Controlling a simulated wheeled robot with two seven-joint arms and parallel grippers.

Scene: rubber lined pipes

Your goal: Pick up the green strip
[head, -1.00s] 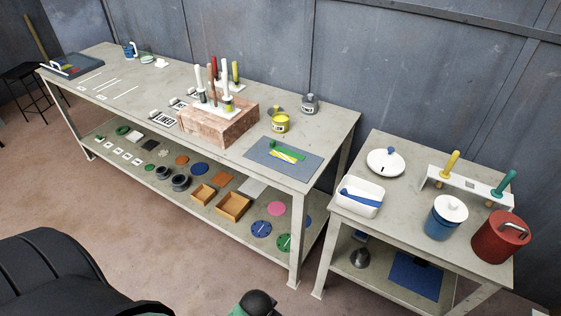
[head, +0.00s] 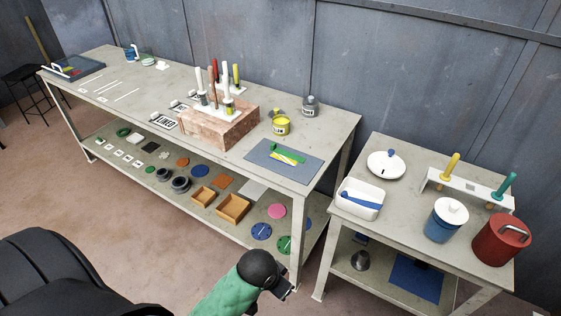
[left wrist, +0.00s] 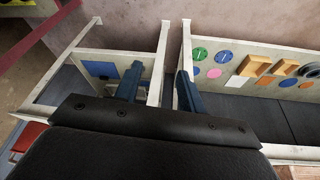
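The green strip (head: 288,154) lies on a grey-blue mat (head: 307,171) at the right end of the long table in the head view. A yellow piece (head: 284,159) lies against it. My left gripper (head: 287,291), on a green and black arm, is low in front of the tables, well short of the strip. In the left wrist view my left gripper (left wrist: 157,85) has its two dark fingers apart with nothing between them. The strip does not show in that view. My right gripper is not in view.
A yellow can (head: 281,126) and a brick-like block (head: 218,125) stand behind and left of the mat. The second table (head: 400,225) stands to the right past a narrow gap, with a white tray (head: 360,199) on it. A shelf below the long table holds discs and boxes.

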